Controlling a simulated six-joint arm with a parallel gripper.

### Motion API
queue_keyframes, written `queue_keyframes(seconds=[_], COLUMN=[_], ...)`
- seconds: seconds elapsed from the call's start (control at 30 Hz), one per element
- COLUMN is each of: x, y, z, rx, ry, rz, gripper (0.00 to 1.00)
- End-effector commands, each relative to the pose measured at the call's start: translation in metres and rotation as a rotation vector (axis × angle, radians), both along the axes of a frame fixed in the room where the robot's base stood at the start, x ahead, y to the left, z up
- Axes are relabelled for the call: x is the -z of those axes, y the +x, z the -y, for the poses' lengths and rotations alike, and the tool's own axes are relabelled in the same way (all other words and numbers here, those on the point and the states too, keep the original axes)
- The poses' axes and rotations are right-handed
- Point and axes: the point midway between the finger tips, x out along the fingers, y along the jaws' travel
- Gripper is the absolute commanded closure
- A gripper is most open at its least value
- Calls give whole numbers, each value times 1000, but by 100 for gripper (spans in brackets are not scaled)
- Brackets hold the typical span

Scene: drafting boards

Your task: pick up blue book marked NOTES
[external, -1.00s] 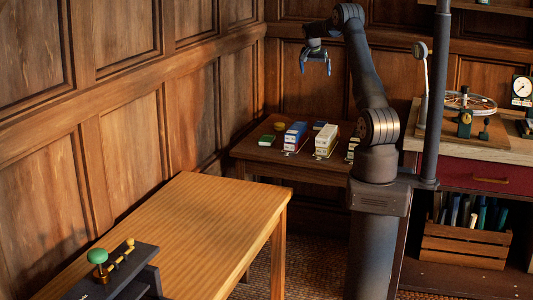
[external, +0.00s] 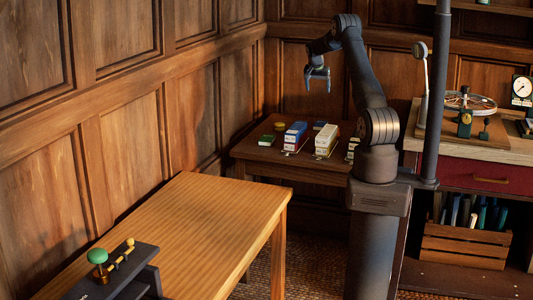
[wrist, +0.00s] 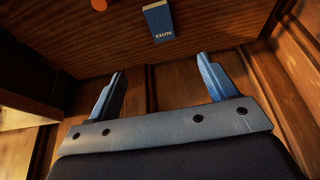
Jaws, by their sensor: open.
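The blue book (wrist: 158,22) marked NOTES lies flat on a brown wooden surface at the top middle of the wrist view. Its lettering appears upside down there. In the external view, a small flat blue item (external: 320,125) at the back of the low dark table seems to be this book, but its marking is too small to read. My gripper (external: 317,86) is open and empty, in the air above that table. Its two blue fingers (wrist: 160,66) are spread apart in the wrist view, below the book in the picture and not touching it.
The dark table (external: 250,152) also holds a blue-and-white block (external: 295,133), a white block (external: 326,140) and a green item (external: 266,140). A round orange-brown thing (wrist: 98,4) is cut off in the wrist view. Panelled walls stand close behind.

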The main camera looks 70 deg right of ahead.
Motion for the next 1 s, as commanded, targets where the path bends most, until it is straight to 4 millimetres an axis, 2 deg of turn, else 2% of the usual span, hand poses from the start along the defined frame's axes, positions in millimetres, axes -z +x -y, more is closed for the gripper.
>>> queue_keyframes(seconds=[0.03,0.1,0.27,0.7,0.83,1.0], x=[17,30,50,126,142,151], y=[-2,-3,-4,-2,-2,-2], z=[5,10,18,48,55,59], rx=[-3,-9,-12,-12,-11,-12], ry=[3,2,1,2,1,0], rz=[-1,1,1,0,1,2], gripper=[22,22,22,22,22,22])
